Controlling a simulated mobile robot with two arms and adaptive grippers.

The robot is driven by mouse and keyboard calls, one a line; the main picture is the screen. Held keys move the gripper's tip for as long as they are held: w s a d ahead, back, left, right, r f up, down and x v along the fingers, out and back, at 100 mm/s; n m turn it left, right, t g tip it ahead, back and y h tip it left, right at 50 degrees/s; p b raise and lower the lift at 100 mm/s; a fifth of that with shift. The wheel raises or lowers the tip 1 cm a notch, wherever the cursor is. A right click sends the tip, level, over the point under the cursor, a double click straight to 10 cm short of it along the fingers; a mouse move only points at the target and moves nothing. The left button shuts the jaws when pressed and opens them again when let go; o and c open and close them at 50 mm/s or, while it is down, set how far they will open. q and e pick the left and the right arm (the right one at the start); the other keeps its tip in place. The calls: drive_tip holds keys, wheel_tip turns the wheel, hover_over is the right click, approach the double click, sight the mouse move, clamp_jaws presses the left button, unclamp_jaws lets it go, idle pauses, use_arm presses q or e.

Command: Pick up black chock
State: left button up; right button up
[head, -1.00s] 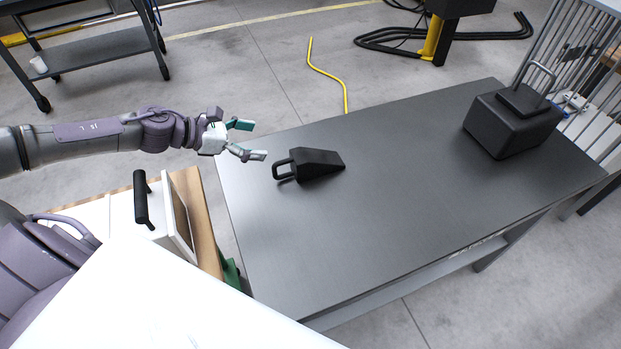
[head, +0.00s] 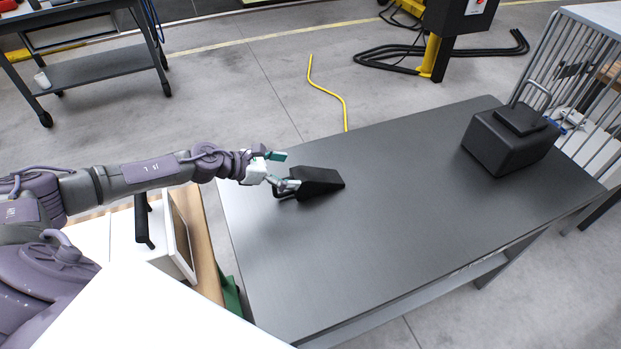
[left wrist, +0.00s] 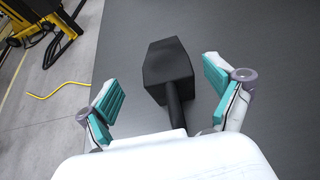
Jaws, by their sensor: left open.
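The black chock (head: 319,181) is a wedge with a loop handle, lying on the dark table (head: 370,240) near its left end. It also shows in the left wrist view (left wrist: 168,68), with its handle pointing toward my gripper. My left gripper (head: 284,171) is open at the handle end of the chock, and in the head view it partly hides the handle. In the left wrist view the teal finger pads of my left gripper (left wrist: 160,92) stand on either side of the handle, apart from it. My right gripper is not in view.
A black block with a handle (head: 510,138) stands at the table's far right. A metal cage (head: 590,85) is beyond it. A grey cart (head: 95,70) is at the upper left. The table's middle is clear. A yellow hose (head: 328,88) lies on the floor.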

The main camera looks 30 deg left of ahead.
sight(297, 174)
use_arm(q)
drive_tip(key=x, duration=0.2)
drive_tip(key=p+x, duration=0.1)
drive_tip(key=x, duration=0.1)
drive_tip(key=shift+s+d+f+p, duration=0.15)
drive_tip(key=shift+s+f+p, duration=0.1)
drive_tip(key=shift+f+p, duration=0.05)
drive_tip(key=shift+w+d+f, duration=0.3)
drive_tip(key=shift+w+f, duration=0.05)
clamp_jaws()
drive_tip(key=shift+r, duration=0.1)
